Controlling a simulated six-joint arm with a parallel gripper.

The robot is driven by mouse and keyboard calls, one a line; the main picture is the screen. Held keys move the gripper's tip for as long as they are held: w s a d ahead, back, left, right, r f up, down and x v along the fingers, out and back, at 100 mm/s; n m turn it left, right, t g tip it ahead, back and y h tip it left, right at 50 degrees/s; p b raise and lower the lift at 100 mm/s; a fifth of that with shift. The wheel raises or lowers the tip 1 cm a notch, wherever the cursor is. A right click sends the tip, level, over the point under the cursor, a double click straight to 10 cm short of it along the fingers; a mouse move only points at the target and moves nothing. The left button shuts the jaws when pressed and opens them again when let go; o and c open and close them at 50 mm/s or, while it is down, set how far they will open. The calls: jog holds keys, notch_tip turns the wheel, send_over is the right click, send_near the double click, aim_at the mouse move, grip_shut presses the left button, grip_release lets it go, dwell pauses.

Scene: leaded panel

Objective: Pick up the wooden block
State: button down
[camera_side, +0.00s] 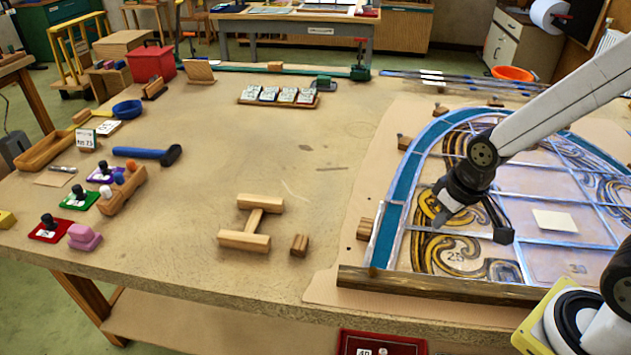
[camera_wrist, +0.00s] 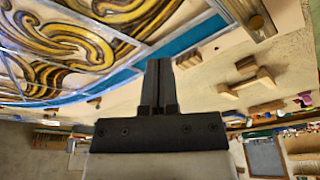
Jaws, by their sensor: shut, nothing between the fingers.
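A small wooden block (camera_side: 299,245) sits on the table near its front edge, beside an H-shaped wooden piece (camera_side: 244,241). In the wrist view, what looks like the same block (camera_wrist: 245,63) shows near the H-shaped piece (camera_wrist: 262,79). My gripper (camera_side: 441,216) is above the leaded panel, to the right of the block and well apart from it. Its fingers are shut together and empty, and they also show in the wrist view (camera_wrist: 158,64).
The leaded panel (camera_side: 390,225) fills the right side, with a wooden bar (camera_side: 430,287) along its front and small wooden blocks around its rim. A hammer (camera_side: 148,154), stamps and a red box (camera_side: 152,62) stand at the left. The table's middle is largely clear.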

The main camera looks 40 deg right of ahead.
grip_release()
dwell(0.3)
jog(key=m+t+y, duration=0.1)
jog(key=m+y, duration=0.2)
jog(key=m, duration=2.6)
send_near(365, 226)
jog(key=shift+w+a+f, duration=0.15)
jog(key=shift+a+f, duration=0.2)
jog(key=shift+f, duration=0.35)
jog(key=shift+x, duration=1.25)
